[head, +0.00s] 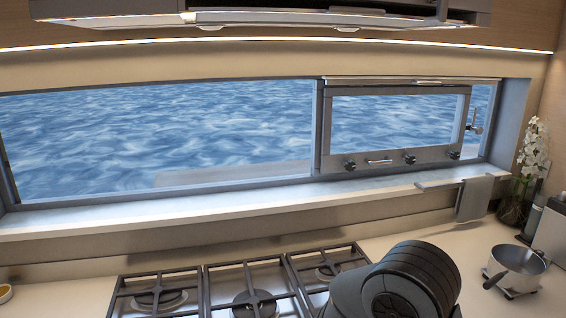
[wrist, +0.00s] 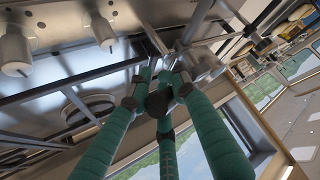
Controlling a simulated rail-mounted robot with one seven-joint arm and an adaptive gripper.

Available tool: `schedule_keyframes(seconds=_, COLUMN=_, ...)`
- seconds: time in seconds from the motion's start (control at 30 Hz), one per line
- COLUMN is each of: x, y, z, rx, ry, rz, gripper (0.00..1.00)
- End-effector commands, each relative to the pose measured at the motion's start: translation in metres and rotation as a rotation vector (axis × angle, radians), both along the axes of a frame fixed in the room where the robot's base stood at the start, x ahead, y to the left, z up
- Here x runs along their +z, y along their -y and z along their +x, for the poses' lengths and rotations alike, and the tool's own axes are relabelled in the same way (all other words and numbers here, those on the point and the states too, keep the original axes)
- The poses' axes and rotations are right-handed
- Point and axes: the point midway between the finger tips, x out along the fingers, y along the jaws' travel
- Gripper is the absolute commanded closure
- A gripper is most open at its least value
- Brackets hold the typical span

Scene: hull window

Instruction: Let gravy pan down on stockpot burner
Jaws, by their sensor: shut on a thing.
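In the wrist view my gripper (wrist: 160,90) has its green fingers shut on a dark, round-ended piece (wrist: 158,103), which looks like the end of the gravy pan's handle. The pan's bowl cannot be made out clearly in either view. Steel hob surface, grates and knobs (wrist: 100,28) lie close around the fingers. In the head view the hob has a left burner (head: 160,299), a middle burner (head: 254,305) and a right burner (head: 328,272). Which is the stockpot burner is not marked. My dark arm covers the hob's right front, and my fingertips are hidden there.
A small steel saucepan (head: 518,266) with a dark handle stands on a trivet on the right counter. A grey towel (head: 474,198) hangs from a rail, near a white orchid (head: 535,150). A range hood (head: 270,18) overhangs the hob. The visible grates look empty.

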Motion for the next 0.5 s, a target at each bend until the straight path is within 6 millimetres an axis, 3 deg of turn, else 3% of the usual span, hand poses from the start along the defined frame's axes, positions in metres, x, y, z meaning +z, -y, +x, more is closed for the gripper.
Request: schedule_keyframes(seconds=0.5, x=0.0005, y=-0.0009, z=-0.0013, rx=0.005, ry=0.010, rz=0.040, gripper=1.00)
